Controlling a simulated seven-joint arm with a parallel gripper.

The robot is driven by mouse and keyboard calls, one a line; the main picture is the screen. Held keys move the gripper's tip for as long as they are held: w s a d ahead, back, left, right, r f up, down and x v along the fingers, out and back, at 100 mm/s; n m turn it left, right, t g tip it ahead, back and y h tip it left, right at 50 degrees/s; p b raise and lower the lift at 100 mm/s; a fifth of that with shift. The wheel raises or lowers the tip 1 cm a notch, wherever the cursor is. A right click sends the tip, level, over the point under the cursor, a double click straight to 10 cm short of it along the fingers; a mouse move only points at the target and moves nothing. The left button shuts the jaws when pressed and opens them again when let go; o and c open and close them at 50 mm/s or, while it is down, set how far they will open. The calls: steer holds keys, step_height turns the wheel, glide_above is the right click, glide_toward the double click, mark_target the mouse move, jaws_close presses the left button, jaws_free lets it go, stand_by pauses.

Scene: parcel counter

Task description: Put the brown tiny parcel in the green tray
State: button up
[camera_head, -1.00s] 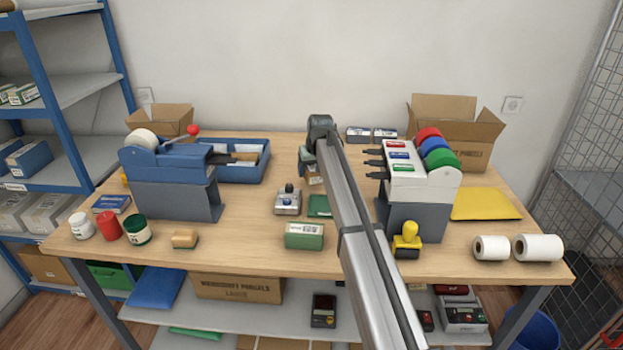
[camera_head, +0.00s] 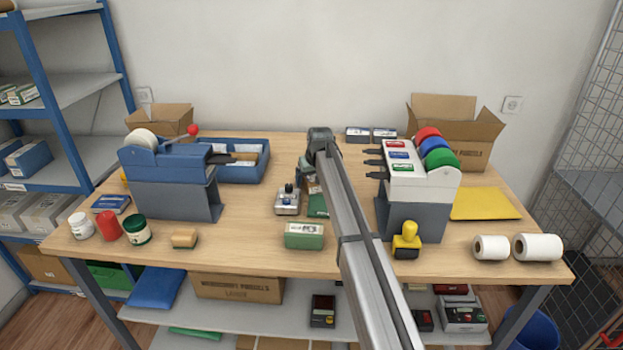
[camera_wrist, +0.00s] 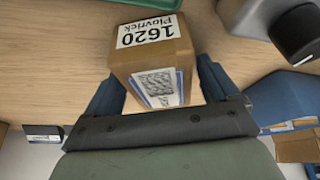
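The brown tiny parcel (camera_wrist: 155,60), with a white label reading 1620 Plovrick, sits between the two blue fingers of my gripper (camera_wrist: 160,85) in the wrist view. The fingers press close to both its sides, so my gripper looks shut on it. In the head view my gripper (camera_head: 308,178) is over the middle of the table, just behind the green tray (camera_head: 318,208); my arm hides much of the parcel there. The tray's green edge (camera_wrist: 150,3) shows at the top of the wrist view. The parcel's underside and its height above the table are unclear.
A grey device with a dark knob (camera_head: 287,204) stands just left of the tray. A green box (camera_head: 304,237) is in front. Free table shows left of the grey device.

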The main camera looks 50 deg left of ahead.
steer(key=shift+o, duration=0.3)
steer(key=shift+r, duration=0.1)
steer(key=v, duration=1.2)
steer(key=x, duration=0.6)
steer(key=shift+w+d+f, duration=0.15)
steer(key=shift+d+f, duration=0.1)
steer(key=shift+f, duration=0.25)
steer(key=x, duration=0.2)
steer(key=a+x, duration=0.1)
steer(key=x, duration=0.2)
steer(key=shift+r, duration=0.2)
steer(key=shift+f, duration=0.1)
steer(key=shift+f, duration=0.2)
stand_by(0.5)
